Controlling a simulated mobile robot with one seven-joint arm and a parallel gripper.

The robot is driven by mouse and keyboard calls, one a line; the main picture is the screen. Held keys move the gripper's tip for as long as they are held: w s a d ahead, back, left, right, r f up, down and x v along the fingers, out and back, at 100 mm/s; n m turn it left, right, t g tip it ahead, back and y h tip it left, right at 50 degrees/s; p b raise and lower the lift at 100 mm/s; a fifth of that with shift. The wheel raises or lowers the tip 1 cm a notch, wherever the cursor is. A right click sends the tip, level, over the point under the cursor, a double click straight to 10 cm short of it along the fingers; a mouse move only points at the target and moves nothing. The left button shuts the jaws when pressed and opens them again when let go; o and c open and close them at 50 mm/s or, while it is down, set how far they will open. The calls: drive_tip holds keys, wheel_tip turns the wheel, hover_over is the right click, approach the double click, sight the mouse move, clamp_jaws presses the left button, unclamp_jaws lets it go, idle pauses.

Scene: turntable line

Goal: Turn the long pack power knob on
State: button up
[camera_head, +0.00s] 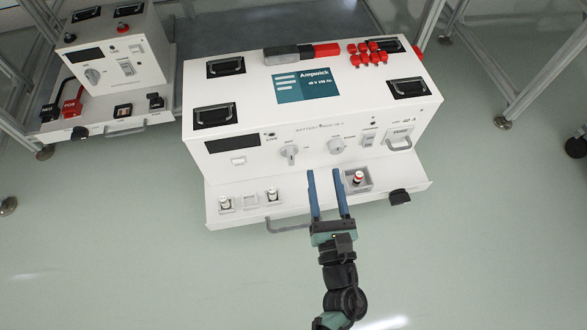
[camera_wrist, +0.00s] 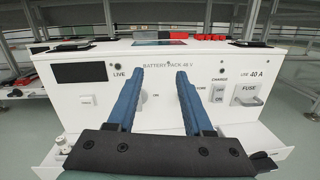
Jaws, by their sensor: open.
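The long pack (camera_head: 255,120) is a white box labelled as a 48 V battery pack, with its front panel facing me. My gripper (camera_head: 325,172) is open and empty, with blue fingers pointing at the panel between and below the knobs. The left knob's pointer direction is unclear.
A ledge below the panel carries a red-topped post (camera_head: 358,177), small sockets and a grey handle (camera_head: 288,225). A rocker switch (camera_head: 369,139) and fuse handle (camera_head: 400,140) are right of the knobs. Another white pack (camera_head: 110,60) stands at left. The floor in front is clear.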

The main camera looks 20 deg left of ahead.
drive_tip(key=n+g+b, duration=0.2)
approach(291, 156)
drive_tip(key=v, duration=0.4)
drive_tip(key=shift+y, duration=0.3)
drive_tip(key=b+x, duration=0.1)
drive_tip(key=x, duration=0.3)
drive_tip(key=b+x, duration=0.2)
drive_tip(key=x, duration=0.2)
drive_tip(key=b+x, duration=0.2)
drive_tip(key=x, duration=0.2)
drive_tip(key=shift+w+d+f, duration=0.1)
drive_tip(key=shift+d+f, duration=0.15)
drive_tip(key=shift+f, duration=0.15)
drive_tip(key=shift+w+a+r+b, duration=0.1)
drive_tip(key=shift+w+a+b, duration=0.25)
drive_tip(key=shift+w, duration=0.1)
clamp_jaws()
